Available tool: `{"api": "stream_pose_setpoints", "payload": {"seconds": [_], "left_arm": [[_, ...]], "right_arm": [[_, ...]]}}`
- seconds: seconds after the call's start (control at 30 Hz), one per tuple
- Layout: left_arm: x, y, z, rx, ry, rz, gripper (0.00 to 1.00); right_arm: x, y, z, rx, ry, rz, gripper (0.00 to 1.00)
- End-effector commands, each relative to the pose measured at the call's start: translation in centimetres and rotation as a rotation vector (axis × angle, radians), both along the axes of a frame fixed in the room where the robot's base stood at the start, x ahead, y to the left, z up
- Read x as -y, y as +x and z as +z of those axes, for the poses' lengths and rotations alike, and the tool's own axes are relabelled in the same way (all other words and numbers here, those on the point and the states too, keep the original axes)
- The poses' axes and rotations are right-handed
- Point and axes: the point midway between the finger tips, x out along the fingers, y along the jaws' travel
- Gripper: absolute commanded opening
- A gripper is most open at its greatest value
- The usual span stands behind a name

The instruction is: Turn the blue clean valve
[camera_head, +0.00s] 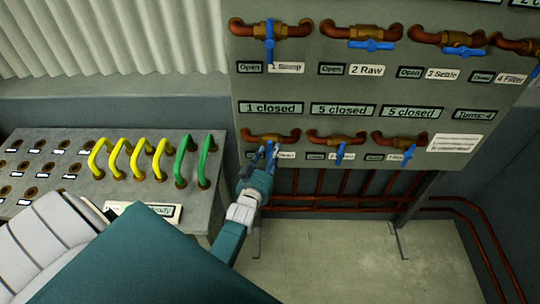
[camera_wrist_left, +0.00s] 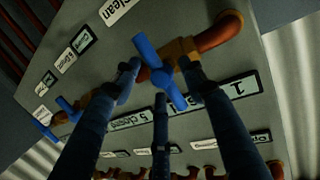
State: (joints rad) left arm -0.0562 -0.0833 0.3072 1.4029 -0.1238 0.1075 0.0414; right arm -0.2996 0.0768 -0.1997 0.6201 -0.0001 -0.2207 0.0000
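The clean valve is the lower-left valve on the grey panel, with a copper pipe and brass body (camera_head: 268,137). In the head view its blue handle is mostly hidden by my left gripper (camera_head: 266,158). In the left wrist view the blue handle (camera_wrist_left: 149,52) stands slanted in front of the brass body, near a label (camera_wrist_left: 115,10) reading "clean". My left gripper (camera_wrist_left: 160,78) is open, with its fingers spread on both sides of the handle and a third finger below it. I cannot tell whether any finger touches the handle. My right gripper is not in view.
Two more blue-handled valves (camera_head: 340,153) (camera_head: 408,155) sit to the right in the same row. An upper row holds several valves, including one marked Raw (camera_head: 371,45). A grey console (camera_head: 30,200) with yellow and green hoses (camera_head: 138,158) stands at left.

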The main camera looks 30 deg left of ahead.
Motion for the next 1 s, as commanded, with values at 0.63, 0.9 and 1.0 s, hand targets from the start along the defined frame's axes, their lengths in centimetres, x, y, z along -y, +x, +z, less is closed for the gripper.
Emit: {"api": "stream_pose_setpoints", "payload": {"seconds": [0.63, 0.9, 1.0], "left_arm": [[2.0, -6.8, 0.9, -0.001, 0.000, 0.000, 0.42], [2.1, -7.1, 1.0, 0.000, 0.000, 0.000, 0.42], [2.2, -7.1, 1.0, 0.000, 0.000, 0.000, 0.42]], "right_arm": [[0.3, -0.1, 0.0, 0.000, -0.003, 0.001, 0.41], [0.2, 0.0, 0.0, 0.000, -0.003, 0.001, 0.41], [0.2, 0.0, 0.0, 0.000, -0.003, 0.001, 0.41]]}}
